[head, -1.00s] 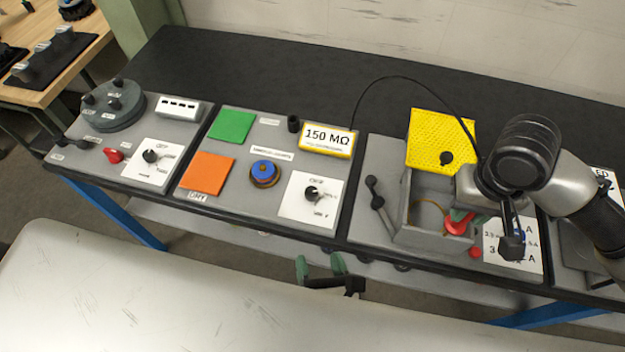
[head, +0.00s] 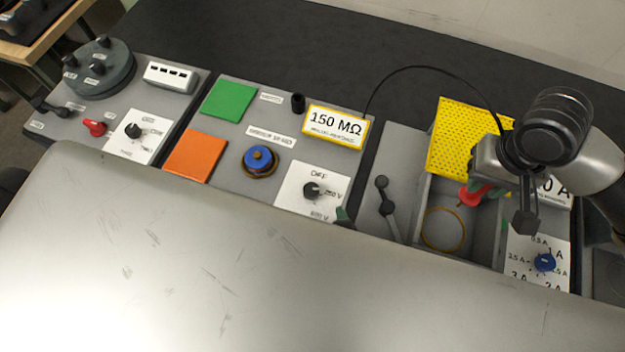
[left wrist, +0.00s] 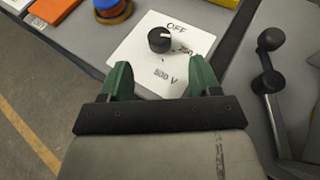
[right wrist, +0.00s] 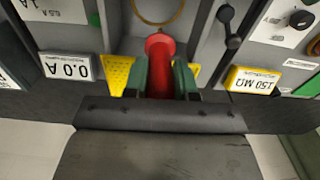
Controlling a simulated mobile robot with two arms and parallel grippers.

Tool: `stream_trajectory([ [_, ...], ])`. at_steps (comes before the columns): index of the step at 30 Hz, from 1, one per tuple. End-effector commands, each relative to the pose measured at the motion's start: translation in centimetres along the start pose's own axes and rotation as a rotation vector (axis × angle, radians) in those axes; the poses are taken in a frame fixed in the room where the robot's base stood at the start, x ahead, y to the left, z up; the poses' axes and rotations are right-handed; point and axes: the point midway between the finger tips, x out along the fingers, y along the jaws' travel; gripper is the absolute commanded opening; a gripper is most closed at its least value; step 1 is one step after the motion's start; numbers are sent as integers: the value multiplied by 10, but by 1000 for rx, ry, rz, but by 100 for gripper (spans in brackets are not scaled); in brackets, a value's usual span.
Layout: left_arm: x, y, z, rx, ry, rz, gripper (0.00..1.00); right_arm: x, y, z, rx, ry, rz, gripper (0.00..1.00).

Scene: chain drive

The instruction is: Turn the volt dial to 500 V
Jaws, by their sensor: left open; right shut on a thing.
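The volt dial (head: 312,190) is a black knob on a white plate marked OFF, 250 V and 500 V. In the left wrist view the dial (left wrist: 160,40) lies just beyond my fingertips, its white mark towards the right; the exact setting is hard to read. My left gripper (left wrist: 158,72) is open and empty, its green fingers over the plate's near edge, either side of the 500 V label. In the head view only a green fingertip shows. My right gripper (right wrist: 160,80) is shut on a red handle-like piece (right wrist: 160,48), above the grey box (head: 425,200).
A blue knob (head: 260,158), orange pad (head: 195,155), green pad (head: 229,100) and 150 MΩ display (head: 336,125) share the dial's panel. A black lever (head: 385,205) stands right of it. A black cable (head: 425,68) arches behind. A pale scratched surface hides the lower head view.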

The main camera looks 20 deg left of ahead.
Motion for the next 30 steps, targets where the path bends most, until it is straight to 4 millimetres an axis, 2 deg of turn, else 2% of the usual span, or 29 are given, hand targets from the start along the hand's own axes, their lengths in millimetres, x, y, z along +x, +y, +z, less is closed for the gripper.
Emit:
stream_trajectory([
  [1,9,0,5,1,-5,0,63,-7,0,0,0,1,0,2],
  [9,64,0,5,3,-6,0,63,-24,0,0,0,0,0,2],
  [15,91,0,3,2,-3,-1,63,-30,0,0,0,0,0,2],
  [21,101,0,2,-1,0,0,63,-32,0,0,0,0,0,2],
  [28,101,0,1,0,0,0,63,-31,0,0,0,0,0,2],
  [30,101,0,1,0,0,0,52,-31,0,0,0,0,0,2],
])
